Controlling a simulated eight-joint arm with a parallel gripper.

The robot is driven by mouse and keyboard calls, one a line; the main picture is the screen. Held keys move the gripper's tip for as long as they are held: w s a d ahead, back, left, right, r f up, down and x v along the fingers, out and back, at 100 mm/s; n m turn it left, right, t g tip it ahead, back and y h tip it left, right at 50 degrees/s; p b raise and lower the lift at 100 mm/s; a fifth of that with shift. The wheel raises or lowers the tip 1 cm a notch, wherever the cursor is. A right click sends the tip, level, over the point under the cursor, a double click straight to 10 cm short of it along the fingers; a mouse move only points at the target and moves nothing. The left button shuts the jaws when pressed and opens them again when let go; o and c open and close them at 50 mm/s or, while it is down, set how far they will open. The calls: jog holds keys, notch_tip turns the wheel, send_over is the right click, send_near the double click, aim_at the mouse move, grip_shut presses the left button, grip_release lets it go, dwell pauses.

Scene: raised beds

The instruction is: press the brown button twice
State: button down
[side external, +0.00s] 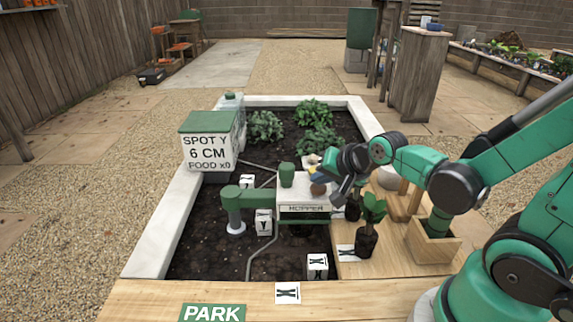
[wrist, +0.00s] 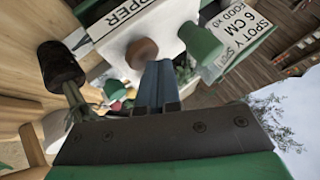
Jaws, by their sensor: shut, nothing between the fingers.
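The brown button (side external: 318,189) is a round knob on top of the white box labelled HOPPER (side external: 304,208). It also shows in the wrist view (wrist: 141,52), just left of my fingertips. My gripper (side external: 322,173) is over the hopper's right side, with its blue fingers together and empty. In the wrist view the closed fingers (wrist: 158,80) point toward the hopper top close to the button. I cannot tell whether they touch it.
A green knob (side external: 287,174) stands left of the button on the hopper. A green arm (side external: 250,197) joins the hopper to a post. A sign box (side external: 209,150) reads SPOT Y, 6 CM, FOOD x0. A potted plant (side external: 367,240) stands on the wooden board at right.

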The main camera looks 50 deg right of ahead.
aim_at(321, 189)
jog(key=shift+r, duration=0.75)
jog(key=shift+r, duration=2.5)
dwell(0.5)
notch_tip(321, 189, up, 4)
jog(key=shift+f, duration=0.1)
dwell(0.4)
jog(key=shift+f, duration=4.4)
jog(key=shift+f, duration=0.1)
